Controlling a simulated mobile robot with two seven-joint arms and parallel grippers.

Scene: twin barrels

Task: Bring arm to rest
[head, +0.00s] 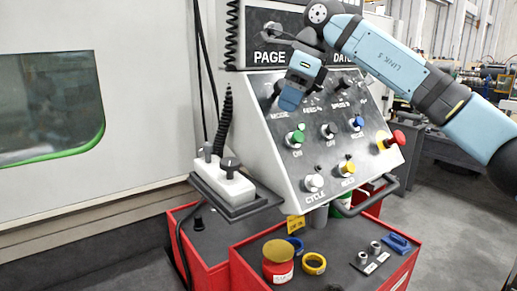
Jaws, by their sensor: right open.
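My right arm comes in from the right edge, with light blue links and black joints. It reaches up and left, bends at the top, and hangs down in front of the control panel (330,130). My right gripper (284,100) is at the panel's upper left, over the upper row of knobs. It is open, with no object seen in it, and its fingers are partly hidden by its own blue housing. I cannot tell whether it touches the panel. My left arm and gripper are not in view.
A red emergency button (398,137) sticks out at the panel's right. A handle bar (365,203) runs below. A side tray (240,209) holds a pendant. Open floor (450,220) lies at the right.

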